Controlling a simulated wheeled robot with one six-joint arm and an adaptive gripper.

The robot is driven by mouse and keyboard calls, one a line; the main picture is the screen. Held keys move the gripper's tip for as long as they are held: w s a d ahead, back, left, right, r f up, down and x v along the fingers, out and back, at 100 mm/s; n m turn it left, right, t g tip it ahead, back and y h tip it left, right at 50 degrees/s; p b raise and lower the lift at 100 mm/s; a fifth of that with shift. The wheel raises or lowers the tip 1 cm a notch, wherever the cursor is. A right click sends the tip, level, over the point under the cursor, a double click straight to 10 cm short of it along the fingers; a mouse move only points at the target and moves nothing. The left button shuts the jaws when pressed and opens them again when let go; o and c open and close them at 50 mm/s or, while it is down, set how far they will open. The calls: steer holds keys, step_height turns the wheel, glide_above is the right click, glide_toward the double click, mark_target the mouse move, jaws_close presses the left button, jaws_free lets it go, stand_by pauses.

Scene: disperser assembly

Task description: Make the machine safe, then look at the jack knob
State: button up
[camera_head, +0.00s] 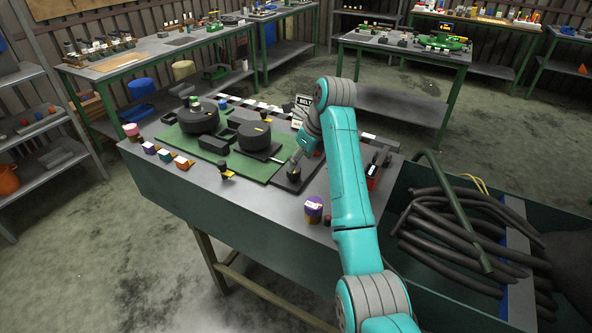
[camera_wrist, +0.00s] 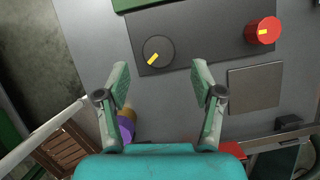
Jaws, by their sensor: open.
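In the wrist view a dark round knob (camera_wrist: 158,52) with a yellow mark sits on a dark plate (camera_wrist: 205,42). The mark points diagonally, lower left to upper right. A red knob (camera_wrist: 263,31) with a short yellow mark stands at the plate's right end. Neither shows a readable label, so I cannot tell which is the jack knob. My gripper (camera_wrist: 160,74) is open and empty, its fingertips just below the dark knob in the picture and apart from it. In the head view my gripper (camera_head: 296,161) is over the dark plate (camera_head: 286,184), partly hiding it.
The bench holds a green mat (camera_head: 205,153) with two black discs, small coloured blocks, and a purple-topped jar (camera_head: 313,209) near the front edge. A red-fronted box (camera_head: 373,174) stands right of my arm. A bin of black hoses (camera_head: 450,235) adjoins the bench.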

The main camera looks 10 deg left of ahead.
mark_target(294, 174)
steer(key=shift+x, duration=3)
steer(key=shift+a, duration=0.15)
steer(key=c, duration=1.1)
steer(key=shift+c, duration=0.2)
steer(key=shift+n, duration=0.3)
steer(key=n+g, duration=0.2)
steer(key=n, duration=0.2)
steer(key=shift+y, duration=0.3)
steer(key=shift+n+g, duration=0.7)
steer(key=shift+n, duration=1.4)
